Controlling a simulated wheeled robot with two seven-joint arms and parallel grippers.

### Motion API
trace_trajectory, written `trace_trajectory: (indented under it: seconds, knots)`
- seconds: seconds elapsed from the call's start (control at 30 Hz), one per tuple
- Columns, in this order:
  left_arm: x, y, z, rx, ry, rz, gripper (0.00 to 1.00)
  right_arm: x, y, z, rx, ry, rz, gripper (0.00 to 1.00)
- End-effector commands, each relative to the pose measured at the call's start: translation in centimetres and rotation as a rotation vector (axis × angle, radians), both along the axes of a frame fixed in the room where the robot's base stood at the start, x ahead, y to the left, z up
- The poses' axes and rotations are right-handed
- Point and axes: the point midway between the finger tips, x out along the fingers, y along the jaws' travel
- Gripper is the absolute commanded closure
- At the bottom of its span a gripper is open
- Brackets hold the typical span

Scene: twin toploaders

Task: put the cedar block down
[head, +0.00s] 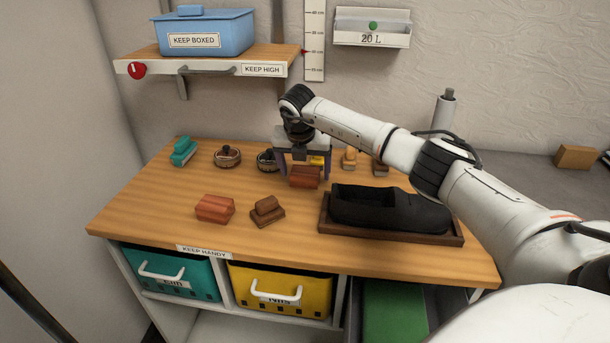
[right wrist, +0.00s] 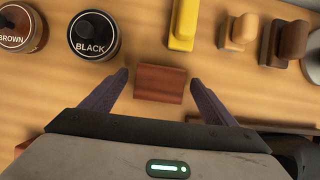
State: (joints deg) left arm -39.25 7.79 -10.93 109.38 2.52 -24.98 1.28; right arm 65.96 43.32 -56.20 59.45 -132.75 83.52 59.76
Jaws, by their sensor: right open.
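The cedar block (head: 305,177) is a small reddish-brown block on the wooden bench top, left of the dark tray. In the right wrist view the block (right wrist: 161,84) lies between the two purple fingers, with a gap on each side. My right gripper (head: 304,172) is open around it, its arm reaching in from the right. The open gripper also shows in the right wrist view (right wrist: 158,78). A similar reddish block (head: 215,209) lies further left on the bench. My left gripper is not in view.
A black shoe (head: 376,208) lies in a dark wooden tray (head: 390,238) to the right. Round tins (head: 227,157) and brushes stand behind the block. A brown brush (head: 267,211) lies in front. Teal (head: 165,278) and yellow (head: 281,291) bins sit below.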

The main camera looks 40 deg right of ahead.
Motion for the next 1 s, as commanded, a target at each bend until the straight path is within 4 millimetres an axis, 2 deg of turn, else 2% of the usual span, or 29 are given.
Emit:
trace_trajectory:
  seconds: [0.1,0.33,0.57,0.67,1.0]
  knots:
    - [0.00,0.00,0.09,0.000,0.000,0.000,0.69,0.20,-0.23,-0.78,0.000,0.000,0.001,0.20]
    - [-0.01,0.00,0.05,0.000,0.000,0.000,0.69,0.22,-0.24,-0.85,-0.001,0.000,0.002,0.21]
    - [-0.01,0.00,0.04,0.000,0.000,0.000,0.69,0.22,-0.25,-0.83,-0.001,0.000,0.002,0.60]
    - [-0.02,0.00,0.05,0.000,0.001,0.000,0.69,0.24,-0.25,-0.79,-0.001,-0.001,0.002,0.68]
    - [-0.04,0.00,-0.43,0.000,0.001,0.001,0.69,0.06,-0.02,-0.24,-0.001,-0.002,0.002,0.68]
